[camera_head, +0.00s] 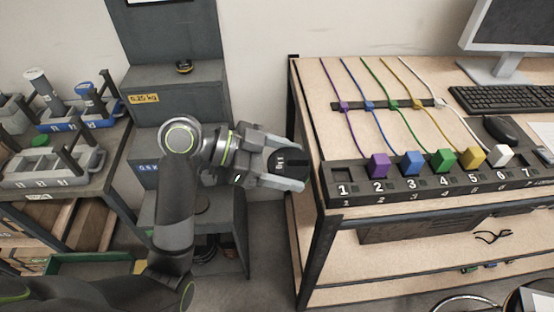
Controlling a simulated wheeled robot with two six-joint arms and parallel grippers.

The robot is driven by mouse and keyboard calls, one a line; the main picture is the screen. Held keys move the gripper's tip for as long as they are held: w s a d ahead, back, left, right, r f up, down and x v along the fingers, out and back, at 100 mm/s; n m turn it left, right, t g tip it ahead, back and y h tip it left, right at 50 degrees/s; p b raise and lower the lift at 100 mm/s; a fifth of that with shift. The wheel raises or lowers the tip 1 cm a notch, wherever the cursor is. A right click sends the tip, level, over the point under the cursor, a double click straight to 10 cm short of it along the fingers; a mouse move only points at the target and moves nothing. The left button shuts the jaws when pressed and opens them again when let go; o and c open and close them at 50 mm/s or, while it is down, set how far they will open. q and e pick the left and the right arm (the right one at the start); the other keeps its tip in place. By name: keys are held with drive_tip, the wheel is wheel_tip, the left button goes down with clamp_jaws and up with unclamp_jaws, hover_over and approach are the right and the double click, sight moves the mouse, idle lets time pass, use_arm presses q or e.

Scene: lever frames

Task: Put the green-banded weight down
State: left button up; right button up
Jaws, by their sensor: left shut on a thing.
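My left gripper (287,165) comes in from the left and is shut on a dark weight (283,161) with pale marks on its face. It holds the weight in the air, over the gap between the grey stepped stand (215,82) and the wooden table (308,90). A green band on the weight cannot be made out, as the fingers cover its sides. A small dark weight with a yellow band (183,66) stands on the stand's upper step, above a yellow label (143,98). A blue label marks the step below. My right gripper is not in view.
The table holds a numbered block (340,187) with several coloured plugs and cables, a keyboard (510,97), a mouse (501,128) and a monitor (515,25). A bench with grey and blue racks (85,118) stands at left. My arm hides part of the stand's lower steps.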

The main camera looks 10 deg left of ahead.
sight(298, 164)
use_arm(q)
drive_tip(key=shift+w+d+f+m+g, duration=0.9)
drive_tip(key=shift+d+f+m+g, duration=0.1)
drive_tip(key=shift+m+g, duration=0.1)
drive_tip(key=shift+s+a+f+m+g+y, duration=0.1)
drive_tip(key=shift+s+a+m+g+y, duration=0.15)
drive_tip(key=shift+a+m+g, duration=0.8)
drive_tip(key=shift+s+a+m+g+y, duration=0.2)
drive_tip(key=shift+a+m+g, duration=0.4)
drive_tip(key=shift+m+g, duration=0.75)
